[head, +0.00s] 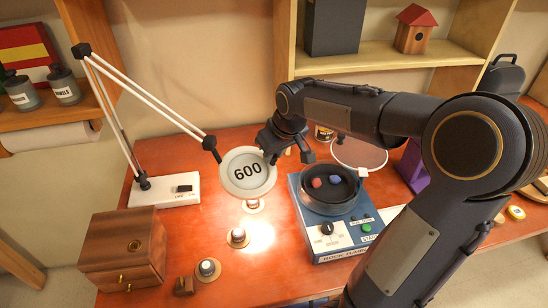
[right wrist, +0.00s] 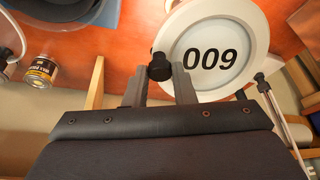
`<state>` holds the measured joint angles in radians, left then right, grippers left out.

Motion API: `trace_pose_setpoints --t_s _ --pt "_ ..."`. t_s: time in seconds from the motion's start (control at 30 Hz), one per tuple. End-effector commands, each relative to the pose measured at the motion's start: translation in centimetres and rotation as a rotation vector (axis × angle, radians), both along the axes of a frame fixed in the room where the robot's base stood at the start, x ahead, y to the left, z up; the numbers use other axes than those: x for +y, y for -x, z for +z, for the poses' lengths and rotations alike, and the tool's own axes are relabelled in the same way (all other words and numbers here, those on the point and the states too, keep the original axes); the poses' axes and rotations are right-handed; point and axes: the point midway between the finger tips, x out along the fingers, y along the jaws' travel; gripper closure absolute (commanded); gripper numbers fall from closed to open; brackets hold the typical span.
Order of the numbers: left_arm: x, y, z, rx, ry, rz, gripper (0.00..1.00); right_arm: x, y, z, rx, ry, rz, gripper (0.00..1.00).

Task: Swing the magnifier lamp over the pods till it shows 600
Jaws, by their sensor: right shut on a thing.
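The magnifier lamp (head: 232,181) has a white ring head on a white jointed arm, and its lens reads 600. The lens also shows in the right wrist view (right wrist: 208,58), with the number upside down. My right gripper (right wrist: 160,82) is shut on the lamp's black knob (right wrist: 159,66) at the rim. In the head view the right gripper (head: 275,150) is beside the ring's right edge. Three round pods stand on the bench: a far one (head: 253,206) partly hidden below the ring, a middle one (head: 238,237) in bright light, and a near one (head: 207,268). My left gripper is out of view.
A blue rock tumbler (head: 343,245) stands just right of the lamp head. The lamp's white base (head: 160,192) is at the left, behind a wooden box (head: 122,250). A tin (right wrist: 41,71) stands at the back.

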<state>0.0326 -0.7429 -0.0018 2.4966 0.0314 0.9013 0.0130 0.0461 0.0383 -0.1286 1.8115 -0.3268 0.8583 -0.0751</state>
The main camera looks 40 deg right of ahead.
Motion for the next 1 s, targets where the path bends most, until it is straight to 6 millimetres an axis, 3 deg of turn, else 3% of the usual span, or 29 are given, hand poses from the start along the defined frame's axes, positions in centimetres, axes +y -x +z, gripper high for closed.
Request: trace_pose_setpoints --t_s 0.27,0.6,0.63,0.77,1.0 --pt "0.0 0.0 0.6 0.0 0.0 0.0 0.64 -1.8 -2.0 0.0 -0.001 0.001 0.062 1.0" --pt "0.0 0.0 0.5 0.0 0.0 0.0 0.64 -1.9 -2.2 0.0 -0.004 0.002 0.071 1.0" --pt "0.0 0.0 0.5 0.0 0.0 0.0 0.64 -1.9 -2.2 0.0 -0.004 0.002 0.071 0.73" --pt "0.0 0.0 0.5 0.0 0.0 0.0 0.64 -1.9 -2.1 0.0 -0.003 0.002 0.071 0.56" --pt "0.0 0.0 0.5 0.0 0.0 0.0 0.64 -1.9 -2.1 -0.1 -0.002 0.002 0.07 0.55"
